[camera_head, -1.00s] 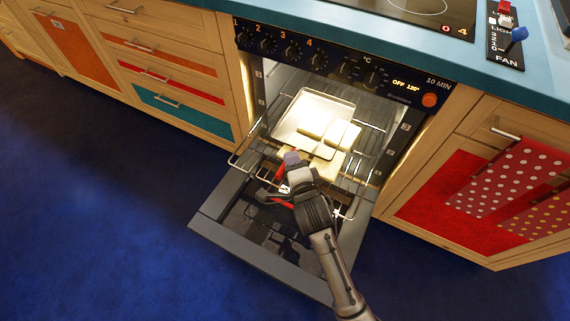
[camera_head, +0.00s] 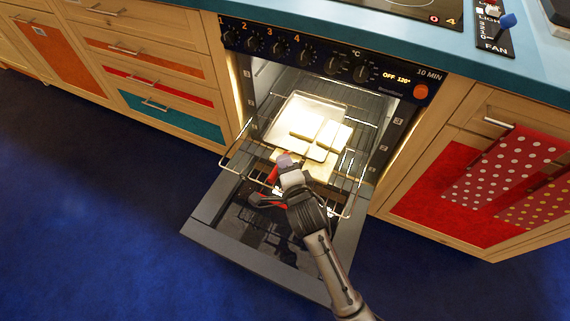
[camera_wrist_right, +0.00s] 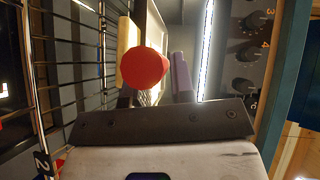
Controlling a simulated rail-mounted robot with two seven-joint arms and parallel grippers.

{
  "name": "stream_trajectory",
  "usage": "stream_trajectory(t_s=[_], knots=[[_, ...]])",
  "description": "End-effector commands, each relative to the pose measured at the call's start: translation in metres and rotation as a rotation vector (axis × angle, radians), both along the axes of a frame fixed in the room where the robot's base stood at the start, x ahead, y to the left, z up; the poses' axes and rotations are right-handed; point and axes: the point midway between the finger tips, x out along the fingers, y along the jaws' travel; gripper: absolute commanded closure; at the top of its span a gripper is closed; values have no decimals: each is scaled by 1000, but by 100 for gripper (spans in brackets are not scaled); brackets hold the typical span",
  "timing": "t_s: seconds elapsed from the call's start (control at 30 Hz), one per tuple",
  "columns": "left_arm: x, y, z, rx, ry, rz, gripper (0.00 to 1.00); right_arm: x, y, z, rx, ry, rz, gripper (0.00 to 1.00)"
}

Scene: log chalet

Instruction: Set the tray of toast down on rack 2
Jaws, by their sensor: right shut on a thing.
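The tray (camera_head: 297,108) is a pale shallow pan inside the open oven, with several pale slices of toast (camera_head: 330,135) on it. My right gripper (camera_head: 284,168) is shut at the tray's front edge. In the right wrist view its red fingertip (camera_wrist_right: 145,68) and purple finger (camera_wrist_right: 181,78) show close up, with little of the tray visible between them. Wire racks (camera_head: 345,180) lie around and below the tray. A number 2 tag (camera_wrist_right: 41,163) shows on a rack's front in the right wrist view. I cannot tell whether the tray touches a rack. My left gripper is not in view.
The oven door (camera_head: 235,235) hangs open below the gripper. A pale flat piece (camera_head: 318,170) shows under the tray's front. Oven side walls stand close on both sides. Knobs (camera_head: 275,47) line the panel above. A spotted towel (camera_head: 500,170) hangs at right.

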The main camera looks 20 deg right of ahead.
Motion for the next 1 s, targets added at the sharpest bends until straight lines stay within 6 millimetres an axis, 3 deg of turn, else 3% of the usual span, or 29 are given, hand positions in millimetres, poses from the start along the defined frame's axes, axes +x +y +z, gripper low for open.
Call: stream_trajectory(t_s=[0.33, 0.63, 1.0], knots=[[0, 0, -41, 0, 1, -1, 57, 0, 0, -38, -3, -7, 1, 100], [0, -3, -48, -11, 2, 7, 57, 1, 0, -58, 0, -6, 1, 100], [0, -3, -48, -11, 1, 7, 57, 1, 0, -61, -2, -7, 1, 100]])
